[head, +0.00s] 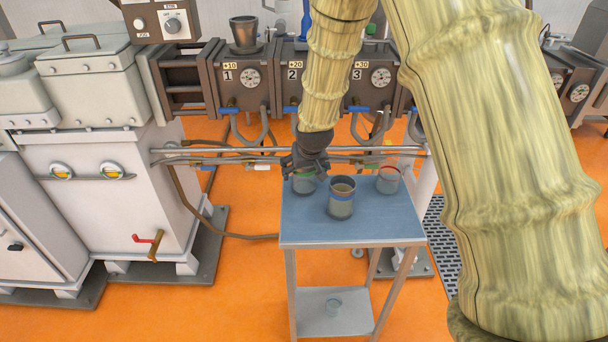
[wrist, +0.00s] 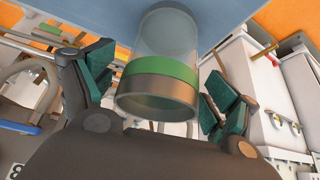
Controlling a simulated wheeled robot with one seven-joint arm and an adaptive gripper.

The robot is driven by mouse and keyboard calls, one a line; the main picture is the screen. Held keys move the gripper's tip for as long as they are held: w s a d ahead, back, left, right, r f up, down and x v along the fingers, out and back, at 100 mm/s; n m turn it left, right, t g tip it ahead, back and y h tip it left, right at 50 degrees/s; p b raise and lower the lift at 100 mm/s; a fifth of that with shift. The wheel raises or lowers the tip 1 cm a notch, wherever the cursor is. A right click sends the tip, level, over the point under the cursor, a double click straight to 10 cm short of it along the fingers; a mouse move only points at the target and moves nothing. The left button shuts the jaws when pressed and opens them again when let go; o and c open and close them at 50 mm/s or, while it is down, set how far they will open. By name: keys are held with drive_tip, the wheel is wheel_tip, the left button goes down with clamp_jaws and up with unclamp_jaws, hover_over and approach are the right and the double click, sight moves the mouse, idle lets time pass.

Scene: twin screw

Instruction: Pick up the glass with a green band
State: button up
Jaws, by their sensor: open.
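The glass with a green band (head: 304,184) stands at the back left of the blue-topped table (head: 300,228), partly covered by my gripper in the head view. In the wrist view the green-banded glass (wrist: 160,68) is large and clear, lying between the two green-padded fingers. My gripper (wrist: 160,92) is open, with a finger on each side of the glass and a visible gap at each side. In the head view my gripper (head: 304,167) is right at the glass.
A glass with a red band (head: 388,181) is at the back right. Metal pipes (head: 230,155) run behind the table.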

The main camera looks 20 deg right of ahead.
drive_tip(key=c, duration=1.2)
drive_tip(key=shift+c, duration=0.3)
drive_tip(key=shift+r, duration=0.1)
